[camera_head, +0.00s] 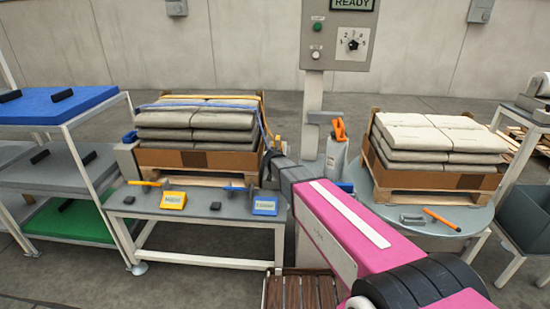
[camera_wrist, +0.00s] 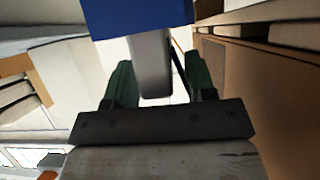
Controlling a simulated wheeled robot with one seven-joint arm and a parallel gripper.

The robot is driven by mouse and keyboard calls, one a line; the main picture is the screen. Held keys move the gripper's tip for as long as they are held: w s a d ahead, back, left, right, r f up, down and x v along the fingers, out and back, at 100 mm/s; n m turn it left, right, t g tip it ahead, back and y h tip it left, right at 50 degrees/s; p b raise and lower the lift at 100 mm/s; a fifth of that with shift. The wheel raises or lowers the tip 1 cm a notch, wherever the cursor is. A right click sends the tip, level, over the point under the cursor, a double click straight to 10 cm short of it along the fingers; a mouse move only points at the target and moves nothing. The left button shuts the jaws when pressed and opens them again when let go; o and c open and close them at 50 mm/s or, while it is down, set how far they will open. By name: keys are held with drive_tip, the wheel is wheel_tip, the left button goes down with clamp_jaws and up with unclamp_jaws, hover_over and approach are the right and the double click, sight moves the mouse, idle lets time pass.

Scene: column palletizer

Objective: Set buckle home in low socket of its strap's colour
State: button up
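A stack of grey sacks (camera_head: 196,121) on a pallet at centre left carries a yellow strap (camera_head: 205,97) and a blue strap (camera_head: 185,105) over its top. My gripper (camera_head: 268,148) is at the stack's right side, small and partly hidden by my wrist in the head view. In the wrist view my gripper (camera_wrist: 160,82) has its dark green fingers apart. A grey bar (camera_wrist: 150,65) below a blue block (camera_wrist: 138,17) shows between them, with a gap at the right finger. I cannot tell which part is the buckle. The sockets cannot be made out clearly.
A grey bench (camera_head: 200,208) before the stack bears a yellow block (camera_head: 173,201) and a blue block (camera_head: 265,206), both labelled. Shelves (camera_head: 60,160) stand at left. A second sack stack (camera_head: 440,135) stands at right, and a control box (camera_head: 340,38) behind.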

drive_tip(key=shift+r, duration=0.1)
drive_tip(key=shift+r, duration=0.15)
drive_tip(key=v, duration=1.2)
